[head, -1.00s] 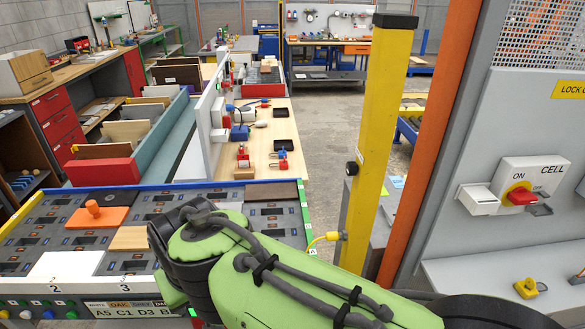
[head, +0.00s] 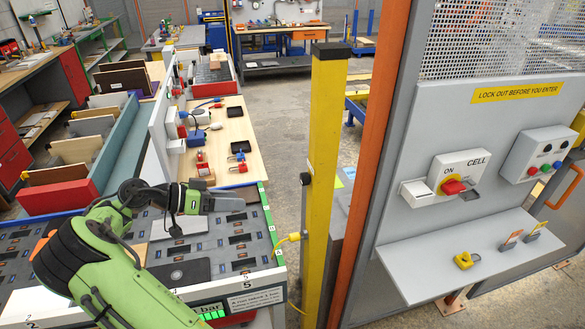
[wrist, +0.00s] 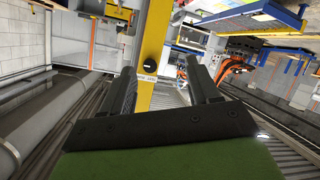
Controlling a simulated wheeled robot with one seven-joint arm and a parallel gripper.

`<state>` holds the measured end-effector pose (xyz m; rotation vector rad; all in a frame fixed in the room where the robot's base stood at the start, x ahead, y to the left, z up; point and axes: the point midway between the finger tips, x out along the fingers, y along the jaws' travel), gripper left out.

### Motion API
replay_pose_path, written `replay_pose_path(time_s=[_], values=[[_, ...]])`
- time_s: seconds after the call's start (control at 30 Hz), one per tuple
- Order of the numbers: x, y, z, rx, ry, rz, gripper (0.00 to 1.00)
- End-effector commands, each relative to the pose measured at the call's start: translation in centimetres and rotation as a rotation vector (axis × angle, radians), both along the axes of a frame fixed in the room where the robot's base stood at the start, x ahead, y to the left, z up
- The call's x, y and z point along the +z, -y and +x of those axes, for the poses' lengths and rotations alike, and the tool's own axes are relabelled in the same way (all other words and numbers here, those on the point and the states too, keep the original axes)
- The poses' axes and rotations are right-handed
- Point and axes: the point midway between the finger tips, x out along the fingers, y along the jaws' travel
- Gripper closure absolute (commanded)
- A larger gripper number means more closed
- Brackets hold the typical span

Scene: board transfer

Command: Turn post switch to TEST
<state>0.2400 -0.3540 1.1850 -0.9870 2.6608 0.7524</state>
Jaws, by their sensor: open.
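The post switch is a small black knob on the yellow post (head: 325,130). In the head view the knob (head: 308,180) shows only edge-on, on the post's left side. In the wrist view the knob (wrist: 149,66) faces me, with a pale label under it. The lettering and the knob's setting are too small to read surely. My gripper (head: 238,201) is open and empty, over the board left of the post, pointing toward it. In the wrist view the knob appears between the two dark fingers of my gripper (wrist: 160,72), beyond them and apart.
A slotted board table (head: 185,272) lies under my arm. A yellow cable plug (head: 294,237) sits low beside the post. An orange upright (head: 372,150) and a grey panel with a red CELL switch (head: 453,187) stand to the right. A yellow padlock (head: 464,261) lies on the panel's shelf.

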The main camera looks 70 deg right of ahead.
Motion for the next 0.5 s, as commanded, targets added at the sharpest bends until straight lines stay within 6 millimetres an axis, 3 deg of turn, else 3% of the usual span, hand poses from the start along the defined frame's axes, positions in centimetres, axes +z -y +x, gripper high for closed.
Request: replay_pose_path(time_s=[0.03,0.2,0.37,0.5], values=[[1.0,0.6,0.0,-0.043,-0.053,-0.112,0.39],[1.7,1.1,0.1,-0.106,-0.136,-0.383,0.39],[1.6,1.4,-0.5,-0.120,-0.149,-0.434,0.39],[1.6,2.8,-2.9,-0.121,-0.149,-0.427,0.39]])
